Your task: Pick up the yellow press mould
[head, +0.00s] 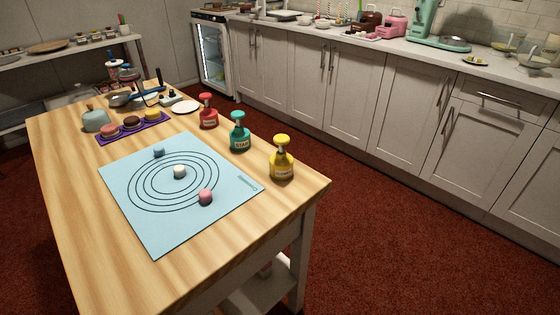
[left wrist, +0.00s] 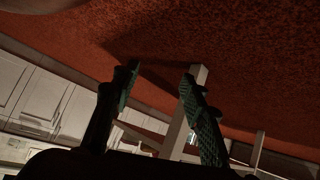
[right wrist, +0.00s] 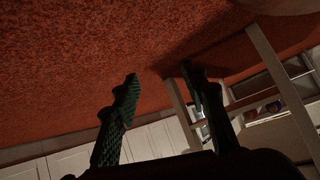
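Neither gripper shows in the head view.
A blue mat (head: 125,205) with printed rings lies left of the moulds, holding small blue, white and pink pieces. A purple tray (head: 110,137) of cakes, a white plate (head: 186,107) and a turntable stand farther back. Bare table lies around the yellow mould.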

